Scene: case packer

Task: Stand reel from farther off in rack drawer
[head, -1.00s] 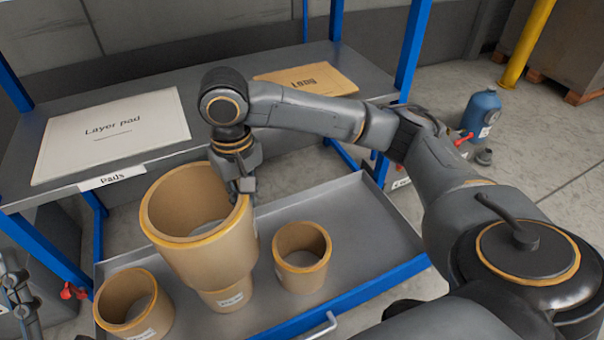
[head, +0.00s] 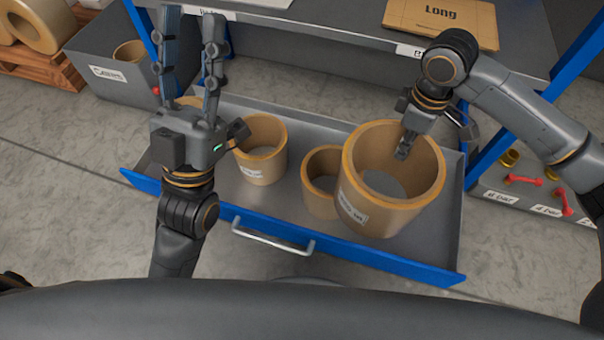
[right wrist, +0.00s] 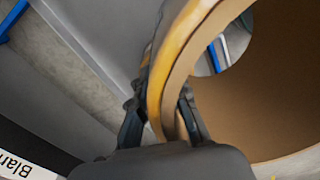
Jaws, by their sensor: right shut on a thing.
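The tan reel (head: 360,205) is large and hollow, with a white label. My right gripper (head: 404,148) is shut on its far wall. The right wrist view shows the reel's rim (right wrist: 172,70) between the two fingers. The reel is roughly upright at the right part of the open rack drawer (head: 300,243); I cannot tell whether it touches the floor. A smaller reel (head: 318,190) is just left of it, partly overlapped in view. Another reel (head: 262,168) stands further left, and one more is mostly hidden behind my left gripper (head: 190,45), which is open and empty, fingers upward.
A shelf with a "Long" pad (head: 440,22) is above and behind the drawer. A grey bin (head: 110,80) with a reel stands at the left. Red tools (head: 524,180) lie in a labelled tray at the right. The drawer's handle (head: 272,238) sticks out in front.

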